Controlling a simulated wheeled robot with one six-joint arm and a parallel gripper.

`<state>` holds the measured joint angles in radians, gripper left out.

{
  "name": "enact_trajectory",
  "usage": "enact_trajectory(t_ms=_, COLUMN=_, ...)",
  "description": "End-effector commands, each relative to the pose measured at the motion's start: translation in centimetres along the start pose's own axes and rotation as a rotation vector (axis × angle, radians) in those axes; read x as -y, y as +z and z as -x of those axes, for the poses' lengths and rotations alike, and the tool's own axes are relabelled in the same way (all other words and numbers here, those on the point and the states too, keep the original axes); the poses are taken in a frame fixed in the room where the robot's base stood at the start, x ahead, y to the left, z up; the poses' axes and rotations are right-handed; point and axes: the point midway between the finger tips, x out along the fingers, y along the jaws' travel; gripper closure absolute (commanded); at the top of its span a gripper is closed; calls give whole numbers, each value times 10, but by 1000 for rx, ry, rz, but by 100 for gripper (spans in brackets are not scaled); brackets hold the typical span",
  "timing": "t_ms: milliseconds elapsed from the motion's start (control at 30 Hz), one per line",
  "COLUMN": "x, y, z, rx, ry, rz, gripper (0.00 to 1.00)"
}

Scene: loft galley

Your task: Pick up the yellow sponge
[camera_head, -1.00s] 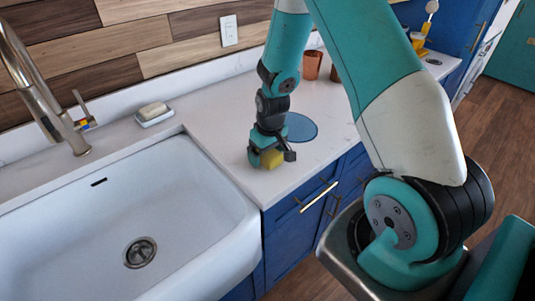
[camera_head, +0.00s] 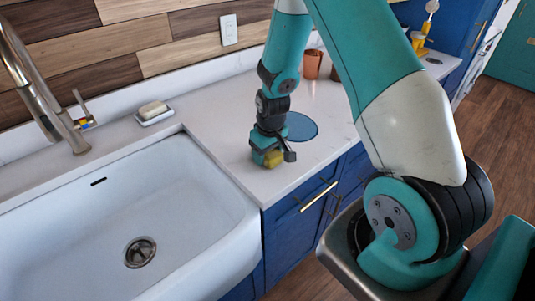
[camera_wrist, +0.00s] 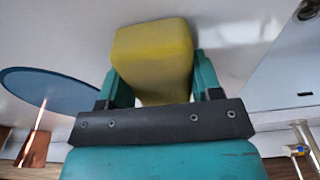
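The yellow sponge (camera_head: 273,159) is at the front edge area of the white counter, just right of the sink. In the wrist view the sponge (camera_wrist: 153,60) fills the space between the two teal fingers, with a finger against each side. My gripper (camera_head: 270,157) points down at the counter and is shut on the sponge; it also shows in the wrist view (camera_wrist: 162,85). The fingers hide part of the sponge in the head view. It appears at counter level; I cannot tell whether it touches the surface.
A blue round mat (camera_head: 299,126) lies just behind my gripper. A copper cup (camera_head: 312,64) stands farther back. The white sink (camera_head: 190,205) opens to the left, with a faucet (camera_head: 50,110) and a soap dish (camera_head: 154,117) behind it. Blue cabinets (camera_head: 290,238) are below the counter edge.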

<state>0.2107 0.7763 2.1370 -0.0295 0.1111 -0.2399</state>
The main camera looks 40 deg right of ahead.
Motion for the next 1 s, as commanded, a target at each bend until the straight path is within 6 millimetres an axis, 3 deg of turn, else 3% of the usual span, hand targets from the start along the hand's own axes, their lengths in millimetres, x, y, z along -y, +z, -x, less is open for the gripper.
enact_trajectory(t_ms=333, x=0, y=0, z=2, rx=0, ry=0, rz=0, gripper=64)
enact_trajectory(t_ms=533, x=0, y=-4, z=18, rx=-5, ry=1, rz=0, gripper=64)
enact_trajectory(t_ms=667, x=0, y=-7, z=47, rx=-9, ry=2, rz=1, gripper=64)
enact_trajectory(t_ms=1000, x=0, y=-19, z=150, rx=-8, ry=2, rz=0, gripper=64)
